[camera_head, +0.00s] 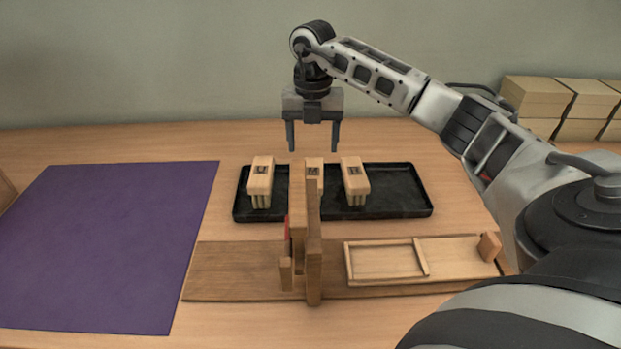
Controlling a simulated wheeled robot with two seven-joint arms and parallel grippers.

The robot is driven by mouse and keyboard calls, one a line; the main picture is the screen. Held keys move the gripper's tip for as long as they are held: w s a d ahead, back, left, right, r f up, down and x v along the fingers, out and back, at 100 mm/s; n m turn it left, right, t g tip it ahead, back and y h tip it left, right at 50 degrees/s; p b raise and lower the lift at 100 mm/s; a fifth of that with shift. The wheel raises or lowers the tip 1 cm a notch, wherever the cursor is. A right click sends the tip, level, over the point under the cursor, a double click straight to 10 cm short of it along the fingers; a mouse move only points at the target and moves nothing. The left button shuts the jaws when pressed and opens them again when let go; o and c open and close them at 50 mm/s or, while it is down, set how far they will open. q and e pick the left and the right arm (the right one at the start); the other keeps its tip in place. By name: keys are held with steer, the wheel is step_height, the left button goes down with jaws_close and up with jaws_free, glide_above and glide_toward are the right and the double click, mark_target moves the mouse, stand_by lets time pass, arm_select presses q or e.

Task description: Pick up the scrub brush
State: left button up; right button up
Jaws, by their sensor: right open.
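Three wooden scrub brushes with pale bristles stand in a black tray (405,190). The left brush (261,178) and the right brush (354,178) show well. The middle brush (314,168) is mostly hidden behind an upright wooden post. My right gripper (313,150) is open and empty, pointing down. In the picture its fingertips are just above the middle brush, with a gap between them. My left gripper is not in view.
A wooden fixture (230,270) with upright posts (313,240) and a framed recess (385,260) stands in front of the tray. A purple mat (100,245) lies clear at left. Cardboard-coloured boxes (540,95) are stacked at the back right.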

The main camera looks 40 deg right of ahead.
mark_target(313, 171)
step_height(313, 171, down, 9)
steer(key=shift+s, duration=0.1)
steer(key=c, duration=1.1)
